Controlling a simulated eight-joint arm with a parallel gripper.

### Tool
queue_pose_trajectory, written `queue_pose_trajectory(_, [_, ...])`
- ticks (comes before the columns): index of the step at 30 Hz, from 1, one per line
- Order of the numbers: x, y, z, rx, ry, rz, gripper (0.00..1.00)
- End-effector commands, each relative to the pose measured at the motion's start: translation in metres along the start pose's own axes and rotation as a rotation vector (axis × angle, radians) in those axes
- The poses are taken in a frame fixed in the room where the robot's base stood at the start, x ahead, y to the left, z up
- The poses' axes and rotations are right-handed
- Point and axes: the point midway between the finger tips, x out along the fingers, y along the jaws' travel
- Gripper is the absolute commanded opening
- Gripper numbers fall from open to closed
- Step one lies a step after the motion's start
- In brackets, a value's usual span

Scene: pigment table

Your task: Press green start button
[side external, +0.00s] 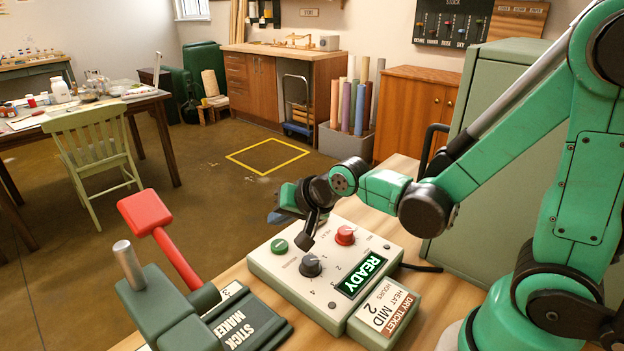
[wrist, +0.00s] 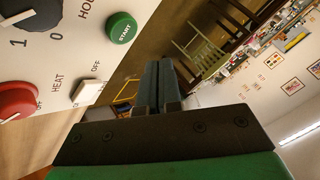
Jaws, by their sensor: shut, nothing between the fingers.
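The green start button (side external: 279,245) is on the far left corner of the white control box (side external: 262,262). In the wrist view the button (wrist: 122,27) is labelled START and is fully visible, left of and beyond the fingertips. My gripper (side external: 275,217) is above the far edge of the box, its fingers pointing away to the left. In the wrist view the gripper's dark fingers (wrist: 160,68) are together with nothing between them. They are apart from the button.
The box also has a black knob (side external: 310,265), a red knob (side external: 345,235) and a READY display (side external: 361,275). A white OFF switch (wrist: 87,92) is beside the red knob. A green stick maker with a red lever (side external: 160,227) stands at left. A green cabinet (side external: 490,130) stands behind.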

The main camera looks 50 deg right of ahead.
Motion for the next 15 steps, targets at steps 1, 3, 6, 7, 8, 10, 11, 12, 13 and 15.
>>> queue_pose_trajectory(1, [0.005, 0.003, 0.003, 0.000, 0.000, 0.000, 0.00])
queue_pose_trajectory(3, [0.009, 0.006, 0.006, 0.000, 0.000, 0.000, 0.00])
queue_pose_trajectory(6, [0.015, 0.010, 0.010, 0.000, 0.000, 0.000, 0.00])
queue_pose_trajectory(7, [0.016, 0.011, 0.011, 0.000, 0.000, 0.000, 0.00])
queue_pose_trajectory(8, [0.017, 0.011, 0.011, 0.000, 0.000, 0.000, 0.00])
queue_pose_trajectory(10, [0.018, 0.013, 0.013, 0.000, 0.000, 0.000, 0.00])
queue_pose_trajectory(11, [0.019, 0.013, 0.013, 0.000, 0.000, 0.000, 0.00])
queue_pose_trajectory(12, [0.019, 0.014, 0.014, 0.000, 0.000, 0.000, 0.00])
queue_pose_trajectory(13, [0.019, 0.014, 0.014, 0.000, 0.000, 0.000, 0.00])
queue_pose_trajectory(15, [0.019, 0.014, 0.014, 0.000, 0.000, 0.000, 0.00])
